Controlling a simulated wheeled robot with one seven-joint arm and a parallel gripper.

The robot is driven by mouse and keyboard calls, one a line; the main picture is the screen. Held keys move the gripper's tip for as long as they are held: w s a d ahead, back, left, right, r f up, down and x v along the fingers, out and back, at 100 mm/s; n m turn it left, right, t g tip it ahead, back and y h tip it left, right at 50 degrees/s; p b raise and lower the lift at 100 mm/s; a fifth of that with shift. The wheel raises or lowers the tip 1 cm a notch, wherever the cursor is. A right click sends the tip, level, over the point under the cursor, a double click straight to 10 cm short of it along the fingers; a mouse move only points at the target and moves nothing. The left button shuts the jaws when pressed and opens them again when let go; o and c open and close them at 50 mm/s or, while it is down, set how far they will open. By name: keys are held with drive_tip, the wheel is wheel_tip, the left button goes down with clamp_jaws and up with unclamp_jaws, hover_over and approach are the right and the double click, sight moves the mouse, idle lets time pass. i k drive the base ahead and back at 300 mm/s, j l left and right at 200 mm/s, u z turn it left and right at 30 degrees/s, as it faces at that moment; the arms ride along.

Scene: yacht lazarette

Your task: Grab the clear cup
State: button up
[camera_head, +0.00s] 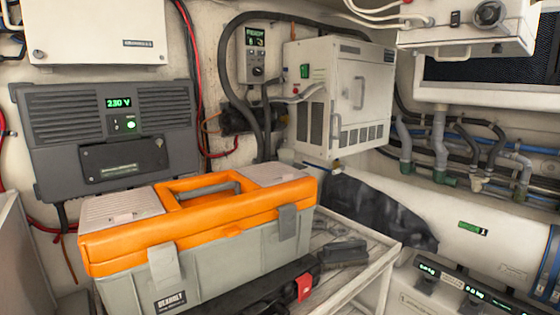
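I cannot make out a clear cup for certain in the head view. A small pale cylinder-like shape (287,156) shows behind the toolbox, below the white cabinet, but it is too small to tell what it is. The large grey toolbox with an orange lid and handle hides much of the surface behind it. My gripper is not in view.
The toolbox (225,265) fills the front of a pale slatted bench (375,262). A dark object (342,252) and a black item with a red part (305,287) lie beside it. A white cabinet (340,95), a grey power unit (110,130) and pipes line the walls.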

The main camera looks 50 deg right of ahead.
sight(285, 155)
drive_tip(key=i+z, duration=0.25)
drive_tip(key=z, duration=0.15)
drive_tip(key=i+z, duration=0.2)
drive_tip(key=z, duration=0.2)
drive_tip(key=i+l, duration=0.05)
